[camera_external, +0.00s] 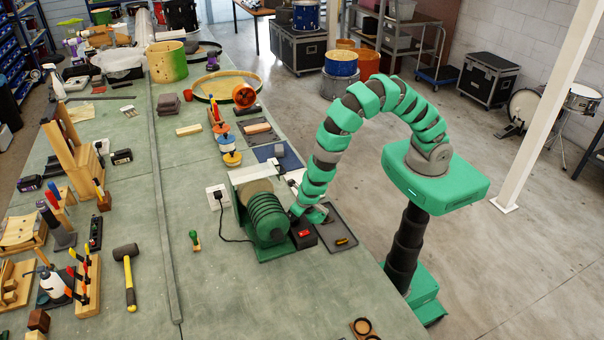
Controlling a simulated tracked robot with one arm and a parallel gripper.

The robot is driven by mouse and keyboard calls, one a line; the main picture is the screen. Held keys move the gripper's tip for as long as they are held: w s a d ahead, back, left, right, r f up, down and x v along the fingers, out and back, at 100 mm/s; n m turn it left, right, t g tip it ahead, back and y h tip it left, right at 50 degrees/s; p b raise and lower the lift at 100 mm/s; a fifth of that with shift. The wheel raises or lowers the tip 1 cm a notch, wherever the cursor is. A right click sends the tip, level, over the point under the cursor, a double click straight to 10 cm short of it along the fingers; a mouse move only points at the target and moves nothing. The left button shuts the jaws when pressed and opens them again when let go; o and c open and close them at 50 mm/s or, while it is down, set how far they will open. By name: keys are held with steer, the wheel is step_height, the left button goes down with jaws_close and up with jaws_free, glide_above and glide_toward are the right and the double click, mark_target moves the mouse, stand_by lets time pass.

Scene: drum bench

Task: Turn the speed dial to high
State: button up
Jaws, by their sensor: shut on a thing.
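The green bench machine (266,215) has a ribbed motor body and a round tan wheel or belt, and stands near the right edge of the bench. A dark control box (303,235) with a red switch sits at its right front. My gripper (298,211) points down at the machine's right side, just behind the red switch. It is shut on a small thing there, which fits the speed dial. The dial itself is hidden by the fingers, so its setting cannot be read.
A grey tray (342,240) with a small yellow item lies right of the control box. A green-handled tool (194,240) and a mallet (129,275) lie to the left. A cable runs from the machine to a white socket plate (218,195).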

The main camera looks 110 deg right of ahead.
steer(key=shift+f+m+g, duration=0.1)
steer(key=shift+m+g, duration=0.2)
steer(key=shift+m, duration=0.4)
steer(key=o, duration=1)
steer(key=shift+c, duration=0.2)
steer(key=shift+a+r, duration=0.2)
steer(key=shift+r, duration=0.35)
steer(key=b+v, duration=0.1)
steer(key=v, duration=1.1)
steer(key=shift+a+r+b, duration=0.25)
steer(key=shift+b, duration=0.05)
